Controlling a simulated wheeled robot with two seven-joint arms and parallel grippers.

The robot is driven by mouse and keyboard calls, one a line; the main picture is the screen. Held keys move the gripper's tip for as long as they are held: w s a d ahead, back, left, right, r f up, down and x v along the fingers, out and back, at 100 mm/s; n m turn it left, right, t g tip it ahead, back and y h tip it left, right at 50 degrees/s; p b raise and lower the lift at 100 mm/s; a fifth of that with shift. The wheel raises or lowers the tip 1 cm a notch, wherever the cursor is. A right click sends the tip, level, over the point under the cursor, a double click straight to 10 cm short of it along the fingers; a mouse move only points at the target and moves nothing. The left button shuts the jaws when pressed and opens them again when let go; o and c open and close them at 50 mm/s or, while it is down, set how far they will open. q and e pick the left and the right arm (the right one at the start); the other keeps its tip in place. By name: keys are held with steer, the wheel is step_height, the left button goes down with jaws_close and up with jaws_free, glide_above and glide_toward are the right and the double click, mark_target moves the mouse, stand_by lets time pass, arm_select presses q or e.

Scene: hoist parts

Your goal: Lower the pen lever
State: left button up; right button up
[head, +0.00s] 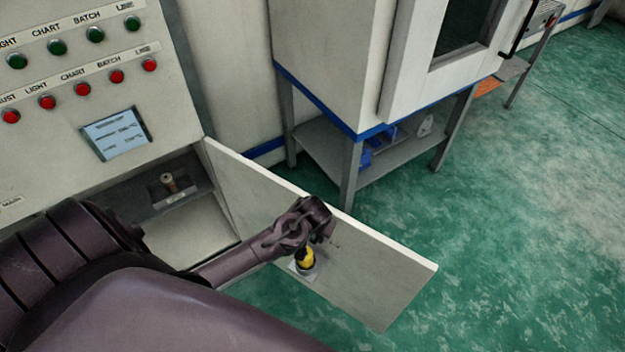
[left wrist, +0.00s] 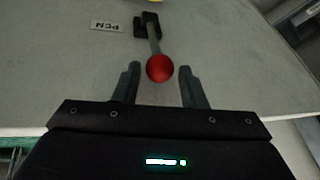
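The pen lever has a red ball knob (left wrist: 160,69) on a short metal shaft (left wrist: 153,40) that rises from a dark mount on a pale panel. A "PEN" label (left wrist: 107,27) sits beside the mount and looks upside down in the left wrist view. My left gripper (left wrist: 159,88) is open, with one finger on each side of the knob and a visible gap at both. In the head view my left arm reaches the open cabinet door (head: 385,290), its end (head: 316,220) near the door's top edge. The lever is not discernible there. My right gripper is out of view.
A yellow part (head: 305,259) on a pale plate sits on the door below my arm's end. A panel of green and red buttons (head: 81,89) and a screen (head: 116,132) stand at the left. Green floor (head: 510,240) is clear at right.

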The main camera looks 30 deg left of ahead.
arm_select(q)
steer(key=shift+x, duration=1.65)
jaws_close()
